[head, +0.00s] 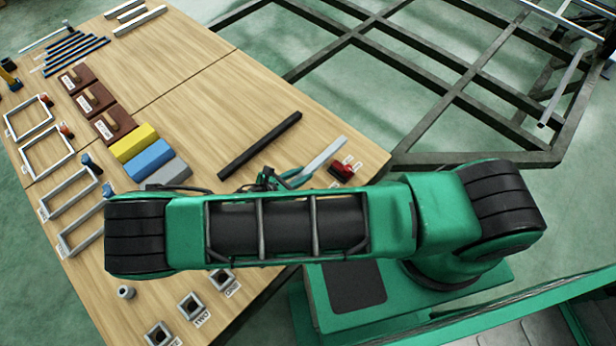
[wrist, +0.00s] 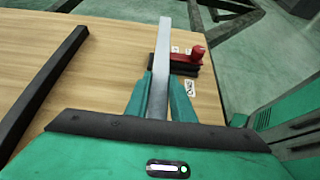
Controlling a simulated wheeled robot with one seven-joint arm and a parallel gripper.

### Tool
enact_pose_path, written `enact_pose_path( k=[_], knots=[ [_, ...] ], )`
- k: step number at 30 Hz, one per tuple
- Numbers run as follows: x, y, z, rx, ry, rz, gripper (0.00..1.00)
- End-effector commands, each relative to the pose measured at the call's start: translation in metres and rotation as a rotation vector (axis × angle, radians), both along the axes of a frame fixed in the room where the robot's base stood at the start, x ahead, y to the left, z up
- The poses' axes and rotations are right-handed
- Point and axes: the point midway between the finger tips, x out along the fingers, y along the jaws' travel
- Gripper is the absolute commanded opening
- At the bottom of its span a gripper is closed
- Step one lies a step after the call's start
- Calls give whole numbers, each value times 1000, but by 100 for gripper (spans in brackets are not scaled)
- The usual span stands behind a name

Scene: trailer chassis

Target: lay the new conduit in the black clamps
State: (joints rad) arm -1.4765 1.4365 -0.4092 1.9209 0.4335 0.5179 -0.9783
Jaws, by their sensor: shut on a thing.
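My gripper (head: 290,178) has green fingers and is shut on a long pale grey bar (head: 325,154), which may be the conduit. In the wrist view the grey bar (wrist: 164,55) runs forward from between the fingers (wrist: 160,98). It is at or just above the wooden table; I cannot tell if it touches. A thicker black bar (head: 260,145) lies on the table to the left of my gripper, also in the wrist view (wrist: 42,90). I cannot make out the black clamps in either view.
A red and black device (head: 343,170) sits close to the bar's right side. Yellow, blue and grey blocks (head: 150,160) and labelled brown blocks (head: 95,99) stand on the table's left. A dark trailer frame (head: 440,115) lies beyond the table edge, with a grey bar (head: 560,90) on it.

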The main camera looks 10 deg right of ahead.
Motion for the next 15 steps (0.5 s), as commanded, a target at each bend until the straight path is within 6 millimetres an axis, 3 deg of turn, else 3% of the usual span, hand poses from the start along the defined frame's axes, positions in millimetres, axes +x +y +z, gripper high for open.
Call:
enact_pose_path(
  k=[6, 15],
  knots=[
    [17, -27, -18, -1, -1, -1, 0],
    [20, -31, -37, -2, 0, 0, 0]
  ],
)
